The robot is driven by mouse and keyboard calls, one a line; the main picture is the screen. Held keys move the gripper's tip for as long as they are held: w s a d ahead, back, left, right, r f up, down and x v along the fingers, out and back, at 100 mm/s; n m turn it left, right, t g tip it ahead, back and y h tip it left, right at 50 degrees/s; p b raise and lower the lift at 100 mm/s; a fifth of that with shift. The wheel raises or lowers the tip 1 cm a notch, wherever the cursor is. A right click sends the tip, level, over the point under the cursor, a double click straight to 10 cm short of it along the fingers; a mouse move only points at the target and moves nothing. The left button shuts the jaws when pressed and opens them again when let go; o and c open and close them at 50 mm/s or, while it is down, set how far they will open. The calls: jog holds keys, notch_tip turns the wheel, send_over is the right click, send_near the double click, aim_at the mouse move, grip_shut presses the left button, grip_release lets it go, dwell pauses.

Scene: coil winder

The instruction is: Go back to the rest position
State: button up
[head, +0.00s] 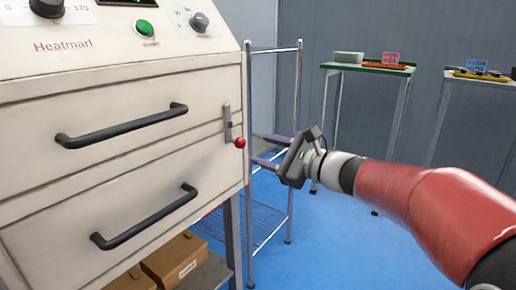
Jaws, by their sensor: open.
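My gripper (266,151) is at the middle of the head view, at the end of my red arm that comes in from the lower right. Its two fingers point left, spread apart, with nothing between them. It is just right of the cream oven cabinet marked Heatmarl (30,165). The fingertips appear close to the cabinet's right edge and the red-knobbed lever (239,142). I cannot tell the exact gap, but I see no contact.
The cabinet has two shut drawers with black handles (122,126). A wire rack (248,215) stands behind my gripper. Cardboard boxes (176,258) sit below the cabinet. A green-topped table (368,68) and another table (480,77) stand at the back. Blue floor (345,250) is free.

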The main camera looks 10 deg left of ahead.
jog(key=s+d+f+n+g+h+p, duration=0.3)
jog(key=s+d+n+h+p, duration=0.5)
jog(key=s, duration=0.8)
jog(key=s+d+f+n+h+p, duration=0.1)
jog(key=s+d+n+h, duration=0.2)
jog(key=d, duration=0.6)
jog(key=s+d+f+n+t+h+p, duration=0.1)
jog(key=s+d+f+n+h, duration=0.1)
jog(key=s+d+n+h, duration=0.2)
jog(key=s+d+h, duration=0.1)
jog(key=s+d, duration=0.2)
jog(key=d, duration=0.2)
jog(key=shift+s+d+f+n+t+h+p, duration=0.3)
jog(key=shift+d, duration=0.1)
jog(key=shift+c, duration=0.5)
